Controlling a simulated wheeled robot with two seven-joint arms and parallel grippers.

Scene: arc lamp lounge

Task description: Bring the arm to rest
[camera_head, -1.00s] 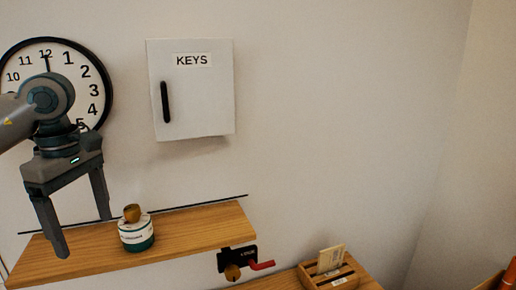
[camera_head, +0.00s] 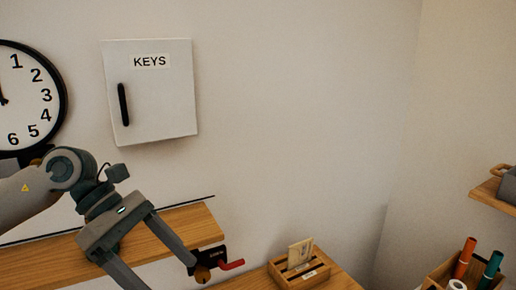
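My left arm comes in from the left. Its gripper (camera_head: 166,273) hangs tilted in front of the wooden shelf (camera_head: 190,226), with its two fingers spread apart. I see nothing between the fingers. One fingertip overlaps the left edge of a dark wall plate with a brass knob and red lever (camera_head: 231,265); I cannot tell if they touch. The green and white jar that stood on the shelf does not show now; the gripper covers part of the shelf. My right gripper is not in view.
A white KEYS cabinet (camera_head: 151,92) and a clock (camera_head: 28,95) hang on the wall. A wooden slotted holder (camera_head: 299,273) stands at lower centre. A box with markers (camera_head: 464,258) is at lower right, below a small shelf (camera_head: 493,193). The wall between is clear.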

